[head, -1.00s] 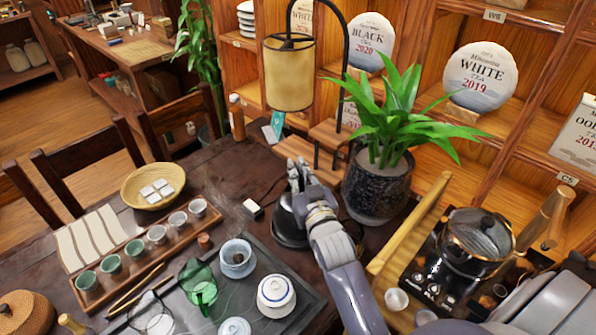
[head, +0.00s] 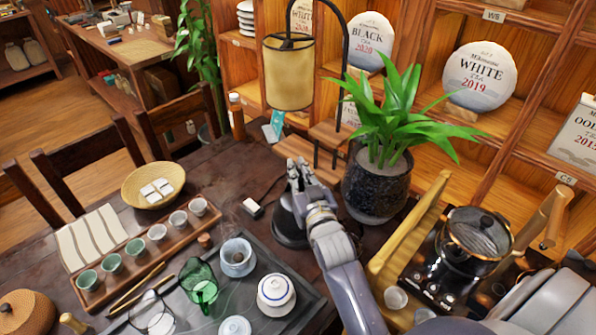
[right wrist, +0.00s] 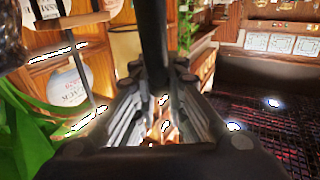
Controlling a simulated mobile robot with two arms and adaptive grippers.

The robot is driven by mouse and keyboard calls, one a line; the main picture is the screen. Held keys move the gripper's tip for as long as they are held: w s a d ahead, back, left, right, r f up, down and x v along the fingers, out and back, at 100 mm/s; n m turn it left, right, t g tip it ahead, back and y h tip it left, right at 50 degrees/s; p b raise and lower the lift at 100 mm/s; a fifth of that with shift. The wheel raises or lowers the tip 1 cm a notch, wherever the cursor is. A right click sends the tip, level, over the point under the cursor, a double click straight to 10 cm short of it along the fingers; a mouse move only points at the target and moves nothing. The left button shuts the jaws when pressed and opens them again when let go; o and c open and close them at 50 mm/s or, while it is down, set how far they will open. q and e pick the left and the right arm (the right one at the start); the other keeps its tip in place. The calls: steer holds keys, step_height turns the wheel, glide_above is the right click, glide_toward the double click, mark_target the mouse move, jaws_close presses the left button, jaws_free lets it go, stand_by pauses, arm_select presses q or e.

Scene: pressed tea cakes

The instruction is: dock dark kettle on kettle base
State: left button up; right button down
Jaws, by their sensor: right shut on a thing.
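The dark kettle (head: 287,226) stands at the back of the dark table, left of the potted plant, and looks upright. My right gripper (head: 299,178) is at its top, fingers shut on its handle. In the right wrist view a dark bar, likely the handle (right wrist: 153,45), runs between the fingers of the right gripper (right wrist: 158,105). My arm hides the kettle's right side. I cannot pick out the kettle base apart from the kettle, nor tell whether the kettle rests on it. My left gripper is not in view.
A potted plant (head: 377,187) stands close right of the kettle, and a lamp (head: 290,75) behind it. A tea tray (head: 262,322) with cups lies in front. A small white object (head: 252,208) lies left of the kettle. A glass pot (head: 474,238) stands at the right.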

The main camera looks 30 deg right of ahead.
steer(key=shift+r, duration=0.25)
steer(key=shift+f, duration=0.65)
stand_by(0.6)
steer(key=c, duration=1.9)
jaws_free()
steer(key=shift+s+f, duration=0.1)
steer(key=shift+f, duration=0.2)
steer(key=shift+s+a+r+p, duration=0.15)
steer(key=shift+s+p, duration=0.1)
steer(key=shift+s, duration=0.6)
steer(key=shift+s+a+f+p, duration=0.1)
steer(key=shift+s+a+p, duration=0.15)
steer(key=shift+s, duration=0.6)
steer(key=shift+s+a+r+p, duration=0.1)
steer(key=shift+s+p, duration=0.15)
steer(key=shift+s, duration=0.6)
steer(key=s, duration=0.3)
steer(key=s+a+p, duration=0.1)
steer(key=s, duration=0.1)
steer(key=shift+s+a, duration=0.15)
steer(key=shift+s, duration=0.25)
steer(key=shift+w, duration=0.15)
